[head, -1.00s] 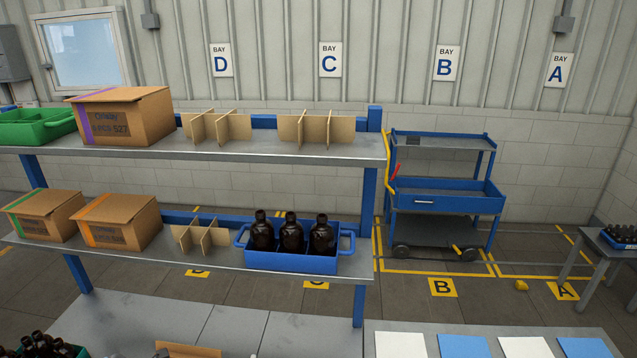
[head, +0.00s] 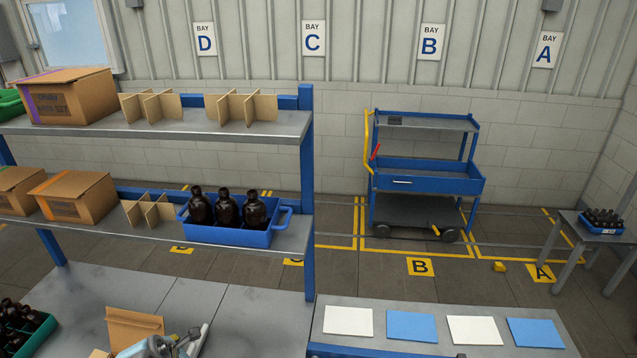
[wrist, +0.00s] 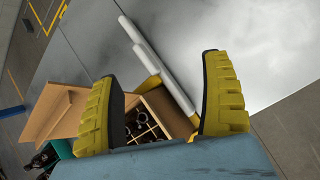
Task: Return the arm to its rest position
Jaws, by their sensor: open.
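My gripper (wrist: 160,73) shows in the wrist view as two yellow fingers with dark pads, spread wide apart. Nothing is held between the pads. An open cardboard carton (wrist: 150,121) with dividers and dark round shapes inside lies in view beyond and between the fingers. The carton's raised flap also shows at the bottom of the head view (head: 134,327). A grey-blue part at the bottom edge of the head view is cut off, and the gripper fingers cannot be made out there.
A green crate of dark bottles (head: 22,328) stands left of the carton. Shelving (head: 240,127) behind holds boxes, dividers and a blue crate (head: 245,237) with three amber bottles. White and blue pads lie on a table (head: 470,350) to the right. A blue cart (head: 425,175) stands farther back.

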